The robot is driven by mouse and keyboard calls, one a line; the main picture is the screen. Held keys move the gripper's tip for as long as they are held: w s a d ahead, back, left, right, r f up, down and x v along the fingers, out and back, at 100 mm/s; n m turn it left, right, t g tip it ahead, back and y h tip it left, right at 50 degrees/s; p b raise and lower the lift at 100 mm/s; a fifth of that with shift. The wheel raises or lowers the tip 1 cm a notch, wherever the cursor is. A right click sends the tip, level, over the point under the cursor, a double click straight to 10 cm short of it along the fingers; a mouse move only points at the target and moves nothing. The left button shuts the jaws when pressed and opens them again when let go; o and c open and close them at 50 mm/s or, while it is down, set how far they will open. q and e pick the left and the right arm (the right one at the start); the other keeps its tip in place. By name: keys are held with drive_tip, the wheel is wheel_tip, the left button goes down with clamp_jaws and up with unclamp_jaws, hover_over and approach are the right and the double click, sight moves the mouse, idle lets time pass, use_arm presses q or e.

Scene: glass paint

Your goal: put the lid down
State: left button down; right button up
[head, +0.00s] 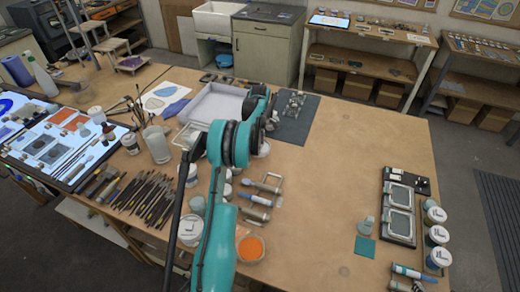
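One teal and black arm of mine, which I take as the left, rises from the bottom edge in the head view. Its dark gripper end (263,112) is over the back middle of the table, beside a white tray (213,107). The fingers are mostly hidden by the arm, so I cannot tell whether they hold anything. A pale round piece (263,149) shows partly behind the wrist; I cannot tell if it is a lid. An open jar of orange paint (250,248) stands near the front, right of the arm. My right gripper is not in view.
A dark mat (296,122) with small glass pieces lies behind the gripper. White-lidded jars (437,236) stand at the right edge. The table between is mostly clear.

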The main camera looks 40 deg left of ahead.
use_arm(q)
wheel_tip(320, 180, down, 3)
drive_tip(key=shift+f, duration=0.5)
drive_tip(key=shift+f+b, duration=0.15)
drive_tip(key=shift+b, duration=0.15)
drive_tip(key=c, duration=1.4)
unclamp_jaws()
